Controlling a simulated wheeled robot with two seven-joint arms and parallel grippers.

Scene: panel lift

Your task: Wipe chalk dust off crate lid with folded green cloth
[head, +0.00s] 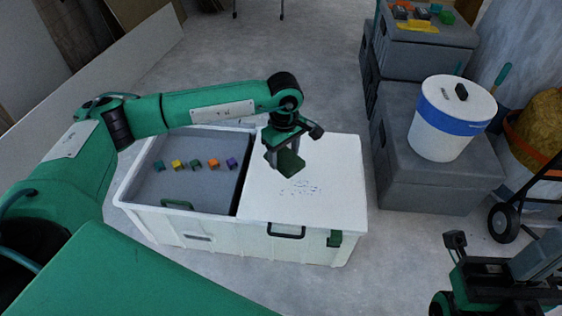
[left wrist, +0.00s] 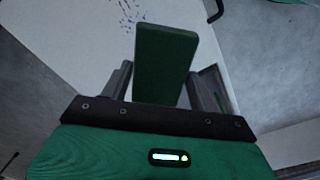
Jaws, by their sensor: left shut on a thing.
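The white crate lid (head: 315,215) covers the right part of a white crate (head: 210,228). A patch of dark chalk specks (head: 300,190) lies near its middle; specks (left wrist: 128,12) also show at the top of the left wrist view. My left gripper (head: 283,152) is shut on the folded green cloth (head: 291,163), over the back part of the lid, behind the specks. The cloth (left wrist: 165,62) sticks out between the fingers in the left wrist view. I cannot tell whether it touches the lid. My right gripper (head: 497,275) is at the lower right, away from the crate; its fingers are unclear.
The crate's open left part has a grey tray (head: 200,190) with several small coloured blocks (head: 195,164). Grey crates (head: 425,185) stand to the right, with a white and blue bucket (head: 450,118) on top. A hand truck wheel (head: 503,222) is at the right. The floor behind is clear.

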